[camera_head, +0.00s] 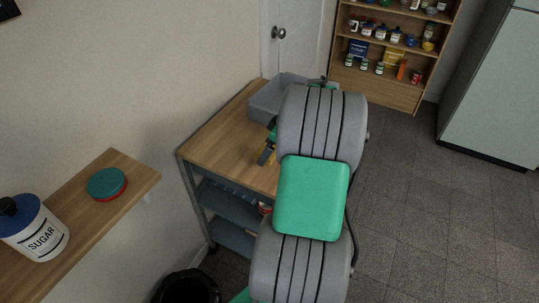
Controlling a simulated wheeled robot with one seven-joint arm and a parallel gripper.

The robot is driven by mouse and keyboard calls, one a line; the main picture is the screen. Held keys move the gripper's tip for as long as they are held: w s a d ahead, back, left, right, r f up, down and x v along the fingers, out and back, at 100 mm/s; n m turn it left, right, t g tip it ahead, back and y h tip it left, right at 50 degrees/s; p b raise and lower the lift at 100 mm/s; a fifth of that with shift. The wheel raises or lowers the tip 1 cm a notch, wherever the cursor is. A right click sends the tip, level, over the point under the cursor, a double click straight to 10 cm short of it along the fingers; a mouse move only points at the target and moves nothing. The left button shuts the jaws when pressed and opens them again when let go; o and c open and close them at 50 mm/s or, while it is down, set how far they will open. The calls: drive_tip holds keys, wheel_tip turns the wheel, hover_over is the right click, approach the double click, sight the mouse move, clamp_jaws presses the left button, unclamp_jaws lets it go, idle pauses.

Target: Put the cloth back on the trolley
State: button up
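The trolley (219,135) stands against the wall left of centre, with a wooden top and blue-grey shelves below. My arm crosses in front of it and hides its right side. I cannot make out a cloth for certain. Something bluish lies on the trolley's upper shelf, too small to identify.
A grey bin (268,104) sits at the trolley top's far end. A wall shelf (116,181) at left holds a sugar jar (37,232) and a green-and-red round container (107,183). A black bin (187,287) stands below. Floor at right is clear.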

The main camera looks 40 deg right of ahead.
drive_tip(key=f, duration=0.1)
drive_tip(key=f+p, duration=0.1)
drive_tip(key=f, duration=0.1)
drive_tip(key=shift+w+a, duration=0.2)
drive_tip(key=shift+f, duration=0.45)
drive_tip(key=o, duration=1.1)
drive_tip(key=shift+c, duration=0.2)
drive_tip(key=shift+r, duration=0.15)
